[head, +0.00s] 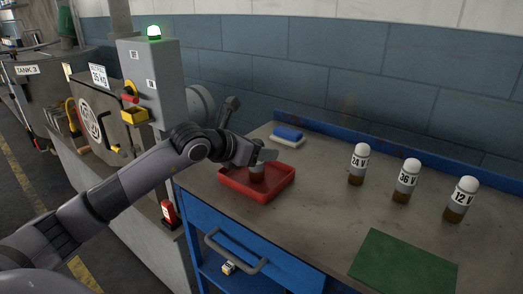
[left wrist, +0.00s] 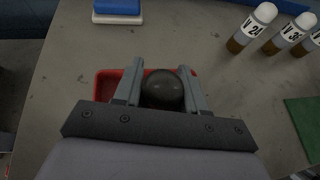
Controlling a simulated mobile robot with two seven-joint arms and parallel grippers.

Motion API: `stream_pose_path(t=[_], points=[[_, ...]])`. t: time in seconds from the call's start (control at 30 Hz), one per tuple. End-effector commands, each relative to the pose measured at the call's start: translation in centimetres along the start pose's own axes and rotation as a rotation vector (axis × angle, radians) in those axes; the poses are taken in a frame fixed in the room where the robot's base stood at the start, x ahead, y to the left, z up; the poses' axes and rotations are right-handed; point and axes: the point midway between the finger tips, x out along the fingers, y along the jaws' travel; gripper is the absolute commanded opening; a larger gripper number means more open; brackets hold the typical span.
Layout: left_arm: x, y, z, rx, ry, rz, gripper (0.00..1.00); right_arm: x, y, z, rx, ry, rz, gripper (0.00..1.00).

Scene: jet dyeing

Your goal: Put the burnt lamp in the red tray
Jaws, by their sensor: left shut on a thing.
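The burnt lamp, with a dark rounded top (left wrist: 162,88), is between the two fingers of my left gripper (left wrist: 160,90) in the left wrist view. In the head view my left gripper (head: 258,157) is shut on the lamp, whose brownish lower part (head: 257,174) shows below the fingers. The red tray (head: 277,189) lies on the bench under the lamp, and the lamp is upright within its outline. I cannot tell whether the lamp's base touches the tray floor. The tray's rim also shows behind the fingers in the left wrist view (left wrist: 106,82). My right gripper is not in view.
A blue and white block (head: 288,135) lies behind the tray. A green mat (head: 404,266) lies at the front right. The bench middle is clear.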

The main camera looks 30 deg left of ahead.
Motion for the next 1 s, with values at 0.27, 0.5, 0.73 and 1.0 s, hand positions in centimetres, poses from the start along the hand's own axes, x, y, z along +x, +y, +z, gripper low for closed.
stream_pose_path(t=[0.27,0.5,0.73,1.0], points=[[0.1,0.0,-0.1,0.000,0.000,0.000,0.66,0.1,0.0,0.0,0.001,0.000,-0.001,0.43],[-0.1,0.0,0.2,0.000,0.000,0.000,0.66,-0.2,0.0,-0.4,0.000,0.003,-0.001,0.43],[-3.1,0.1,-0.1,0.004,0.001,0.002,0.66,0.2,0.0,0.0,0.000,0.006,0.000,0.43],[-7.5,0.2,-0.2,0.000,0.003,0.004,0.66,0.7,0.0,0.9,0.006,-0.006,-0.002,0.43]])
